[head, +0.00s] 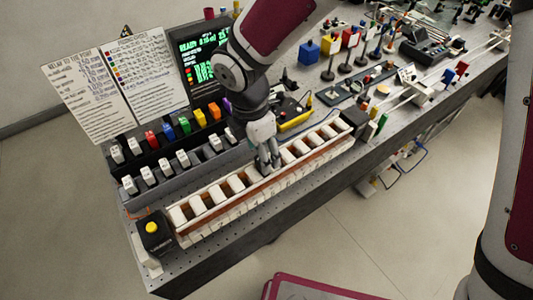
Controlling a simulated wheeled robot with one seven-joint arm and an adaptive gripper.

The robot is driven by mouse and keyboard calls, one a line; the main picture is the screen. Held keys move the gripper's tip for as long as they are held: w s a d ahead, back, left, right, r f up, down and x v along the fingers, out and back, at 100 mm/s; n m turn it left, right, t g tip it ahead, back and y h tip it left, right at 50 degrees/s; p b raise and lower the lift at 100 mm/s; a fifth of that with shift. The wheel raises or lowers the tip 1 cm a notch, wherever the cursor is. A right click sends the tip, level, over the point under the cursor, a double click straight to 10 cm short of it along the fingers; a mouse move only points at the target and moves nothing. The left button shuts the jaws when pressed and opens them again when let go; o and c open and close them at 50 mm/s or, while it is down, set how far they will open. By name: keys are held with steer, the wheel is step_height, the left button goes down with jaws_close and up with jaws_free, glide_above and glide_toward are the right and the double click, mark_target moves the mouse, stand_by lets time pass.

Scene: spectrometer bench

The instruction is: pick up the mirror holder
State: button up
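My gripper (268,163) points down at the middle of a long row of white blocks in a brown-edged rack (205,214). Its fingertips are at or just above the row; I cannot tell whether they touch it. The fingers look close together, and the gap between them is too small to read. Whatever is between or right under them is hidden. I cannot single out the mirror holder for sure. Several small mounts on posts stand at the back right of the bench, among them a red-topped one (349,40) and a blue block (309,51).
A black box with a yellow button (152,228) stands at the rack's near left end, and a dark block (354,118) at its far end. Behind are coloured holders (168,130), a screen (203,62) and two paper charts (90,97). Floor in front is mostly open.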

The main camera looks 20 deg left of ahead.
steer(key=shift+d+f+p, duration=0.2)
steer(key=shift+f+p, duration=0.15)
steer(key=shift+f, duration=1.45)
steer(key=c, duration=1.2)
steer(key=shift+c, duration=0.2)
steer(key=shift+w+r, duration=0.1)
